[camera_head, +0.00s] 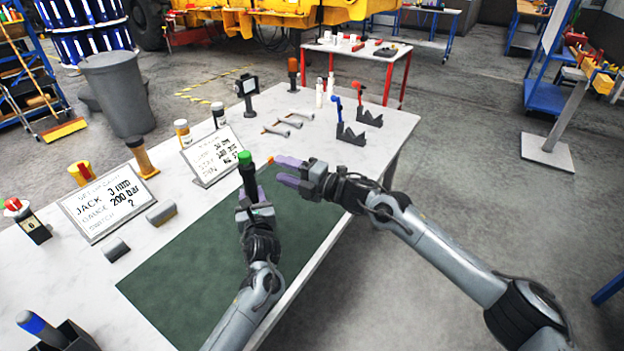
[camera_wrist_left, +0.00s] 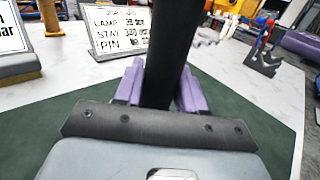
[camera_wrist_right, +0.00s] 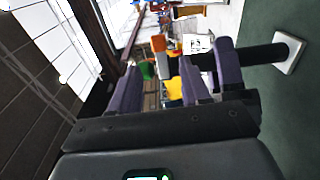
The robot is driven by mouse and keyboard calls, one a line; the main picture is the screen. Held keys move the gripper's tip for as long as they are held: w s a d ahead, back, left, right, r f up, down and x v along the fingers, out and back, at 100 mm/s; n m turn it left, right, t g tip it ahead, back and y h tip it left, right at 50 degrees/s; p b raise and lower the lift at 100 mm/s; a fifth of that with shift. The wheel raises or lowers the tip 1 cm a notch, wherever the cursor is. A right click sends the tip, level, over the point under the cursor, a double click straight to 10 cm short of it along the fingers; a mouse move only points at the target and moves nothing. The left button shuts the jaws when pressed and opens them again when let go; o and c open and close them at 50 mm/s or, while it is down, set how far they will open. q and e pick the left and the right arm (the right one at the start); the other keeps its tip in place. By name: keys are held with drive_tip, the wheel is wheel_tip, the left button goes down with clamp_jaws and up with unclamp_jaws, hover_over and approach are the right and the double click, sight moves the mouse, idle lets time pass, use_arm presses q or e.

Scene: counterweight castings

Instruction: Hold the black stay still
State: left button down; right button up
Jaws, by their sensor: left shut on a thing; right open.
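The black stay (camera_head: 249,182) stands about upright over the green mat, with a green cap (camera_head: 244,157) on top. My left gripper (camera_head: 252,193) is shut on the stay, and its purple fingers flank the dark shaft (camera_wrist_left: 165,70) in the left wrist view. My right gripper (camera_head: 279,169) is open, to the right of the stay near its upper part, with its fingers pointing toward it. In the right wrist view, turned sideways, the shaft (camera_wrist_right: 264,54) rises from a white square base (camera_wrist_right: 290,53). The green cap (camera_wrist_right: 147,70) shows between the open fingers.
The green mat (camera_head: 175,275) covers the front of the white table (camera_head: 395,125). Two lettered signs (camera_head: 103,203) (camera_head: 212,155) stand at the left and back.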

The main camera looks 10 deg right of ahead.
drive_tip(key=v, duration=0.8)
drive_tip(key=shift+s, duration=0.1)
use_arm(q)
drive_tip(key=c, duration=0.6)
unclamp_jaws()
drive_tip(key=shift+s, duration=0.15)
